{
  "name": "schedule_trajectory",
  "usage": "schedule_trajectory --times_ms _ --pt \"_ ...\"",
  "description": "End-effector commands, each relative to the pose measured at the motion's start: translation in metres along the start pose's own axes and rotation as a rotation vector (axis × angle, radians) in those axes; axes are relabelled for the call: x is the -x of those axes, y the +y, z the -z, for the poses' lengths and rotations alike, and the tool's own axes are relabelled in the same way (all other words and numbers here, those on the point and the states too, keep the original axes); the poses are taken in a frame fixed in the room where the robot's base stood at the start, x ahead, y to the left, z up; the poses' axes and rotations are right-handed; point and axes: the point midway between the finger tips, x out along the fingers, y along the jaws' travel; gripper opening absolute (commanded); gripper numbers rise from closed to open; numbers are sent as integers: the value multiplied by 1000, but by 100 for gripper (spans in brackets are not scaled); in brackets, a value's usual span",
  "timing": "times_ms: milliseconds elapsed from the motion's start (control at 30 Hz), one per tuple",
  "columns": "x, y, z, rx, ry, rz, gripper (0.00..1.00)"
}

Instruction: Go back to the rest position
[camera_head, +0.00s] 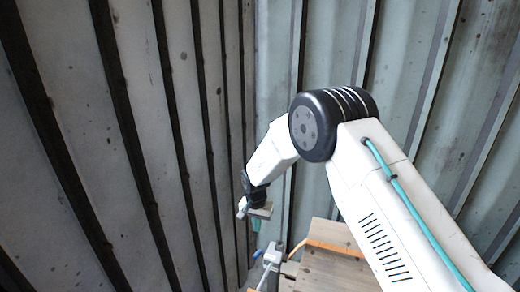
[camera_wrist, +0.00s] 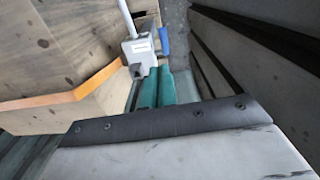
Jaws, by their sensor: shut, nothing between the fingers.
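My gripper (camera_head: 256,225) hangs at the end of my bent white arm, left of the wooden surface in the head view. Its two teal fingers (camera_wrist: 157,88) lie side by side in the wrist view, shut with nothing between them. In the head view it is above and slightly left of a small grey and blue fixture (camera_head: 271,256). The fixture (camera_wrist: 138,48) also shows in the wrist view, just beyond the fingers, with a pale rod rising from it. I cannot tell the exact gap between them.
A wooden surface (camera_head: 335,276) with an orange strip (camera_head: 333,247) lies below my arm; the wood (camera_wrist: 50,50) fills the wrist view's upper left. Ribbed metal walls (camera_head: 150,120) stand close on the left and behind. Open air surrounds the upper arm.

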Motion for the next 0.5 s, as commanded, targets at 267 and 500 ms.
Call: schedule_trajectory --times_ms 267,500 --pt "23 61 -57 214 -161 -113 0" --pt "108 122 -86 318 -222 -124 0"
